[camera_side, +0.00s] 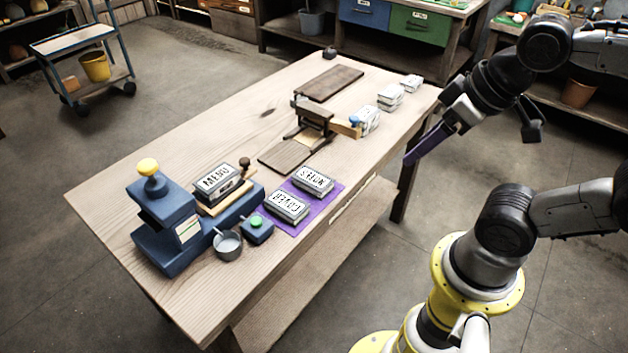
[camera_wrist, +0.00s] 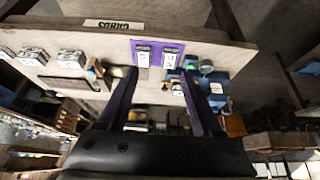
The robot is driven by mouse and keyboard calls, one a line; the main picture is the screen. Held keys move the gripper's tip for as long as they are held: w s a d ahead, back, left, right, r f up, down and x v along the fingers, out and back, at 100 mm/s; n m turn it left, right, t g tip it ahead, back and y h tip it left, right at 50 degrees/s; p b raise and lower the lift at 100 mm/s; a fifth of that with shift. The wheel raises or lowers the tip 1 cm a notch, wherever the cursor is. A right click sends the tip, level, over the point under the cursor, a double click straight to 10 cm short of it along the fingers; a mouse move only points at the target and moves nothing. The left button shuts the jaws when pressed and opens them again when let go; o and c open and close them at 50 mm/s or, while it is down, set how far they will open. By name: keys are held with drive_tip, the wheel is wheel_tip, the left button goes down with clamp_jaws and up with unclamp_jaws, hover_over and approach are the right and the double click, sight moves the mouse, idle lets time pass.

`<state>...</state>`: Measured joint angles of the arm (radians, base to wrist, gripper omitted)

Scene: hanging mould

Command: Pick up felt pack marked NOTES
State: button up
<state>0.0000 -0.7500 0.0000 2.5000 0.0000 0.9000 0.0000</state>
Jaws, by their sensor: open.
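The felt pack marked NOTES (camera_side: 313,180) lies flat on a purple mat (camera_side: 265,222) near the table's front edge; its lettering looks upside down. In the wrist view it seems to be the left pack (camera_wrist: 143,57) of two on the mat. A similar pack (camera_side: 287,207), apparently marked COVER, lies beside it. My gripper (camera_side: 410,160) is open and empty, beyond the table's right front edge and away from the packs. In the wrist view its two purple fingers (camera_wrist: 158,72) are spread apart, with the mat seen beyond their tips.
A blue press (camera_side: 165,225) with a yellow knob stands left, with a MENU block (camera_side: 217,180) beside it. A grey cup (camera_side: 228,245) and green-button box (camera_side: 257,228) sit near the mat. A brown wooden stand (camera_side: 313,118) and several white packs (camera_side: 390,97) lie further back.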

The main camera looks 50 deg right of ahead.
drive_tip(key=o, duration=0.5)
drive_tip(key=w+r+n+t, duration=0.1)
drive_tip(key=w+r+t, duration=0.15)
drive_tip(key=w, duration=0.45)
drive_tip(key=m+g, duration=0.1)
drive_tip(key=g, duration=0.3)
hover_over(314, 178)
drive_tip(key=s, duration=0.5)
wheel_tip(314, 178, down, 17)
drive_tip(key=shift+t, duration=0.25)
drive_tip(key=x, duration=1.3)
drive_tip(key=shift+s, duration=0.2)
drive_tip(key=shift+f, duration=0.25)
